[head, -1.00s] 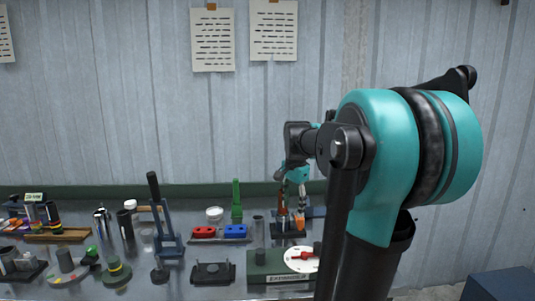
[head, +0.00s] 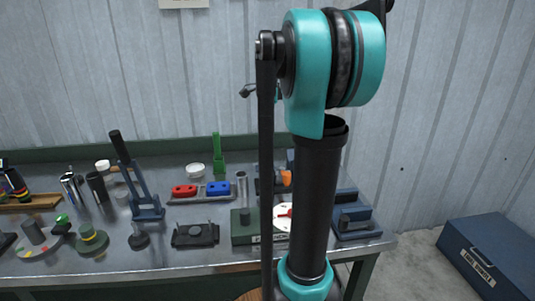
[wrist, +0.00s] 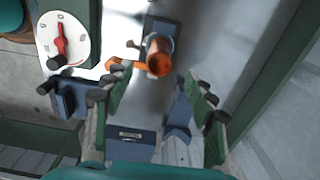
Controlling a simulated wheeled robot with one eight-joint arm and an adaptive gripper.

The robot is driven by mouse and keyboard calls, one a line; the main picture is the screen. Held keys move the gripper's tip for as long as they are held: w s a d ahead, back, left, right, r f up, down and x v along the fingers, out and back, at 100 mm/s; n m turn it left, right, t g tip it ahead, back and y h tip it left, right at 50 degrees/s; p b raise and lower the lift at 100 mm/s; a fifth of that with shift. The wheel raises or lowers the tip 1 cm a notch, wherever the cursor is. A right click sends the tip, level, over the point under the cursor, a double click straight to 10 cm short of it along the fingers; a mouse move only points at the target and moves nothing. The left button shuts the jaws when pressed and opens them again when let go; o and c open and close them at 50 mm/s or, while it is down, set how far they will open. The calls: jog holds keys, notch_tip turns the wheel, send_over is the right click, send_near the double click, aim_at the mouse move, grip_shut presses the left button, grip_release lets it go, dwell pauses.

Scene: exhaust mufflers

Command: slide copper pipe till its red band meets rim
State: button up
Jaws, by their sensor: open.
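The copper pipe (wrist: 159,57) shows nearly end-on in the wrist view, beyond my fingertips and roughly between them. A pale collar or tube surrounds part of it, above a blue block (wrist: 165,30). I cannot make out the red band or the rim it relates to. My gripper (wrist: 156,88) is open, with its two fingers apart and nothing between the tips.
A white dial (wrist: 75,30) with a red pointer stands left of the pipe; it also shows in the head view (head: 283,222). An orange part (head: 285,178) is just behind my arm. Red (head: 184,191) and blue (head: 218,188) blocks sit left. A blue toolbox (head: 490,255) is at right.

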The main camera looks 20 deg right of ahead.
aim_at(268, 158)
notch_tip(268, 158, down, 10)
jog(key=shift+r, duration=0.1)
dwell(0.4)
grip_shut()
dwell(0.3)
jog(key=shift+f, duration=0.8)
grip_release()
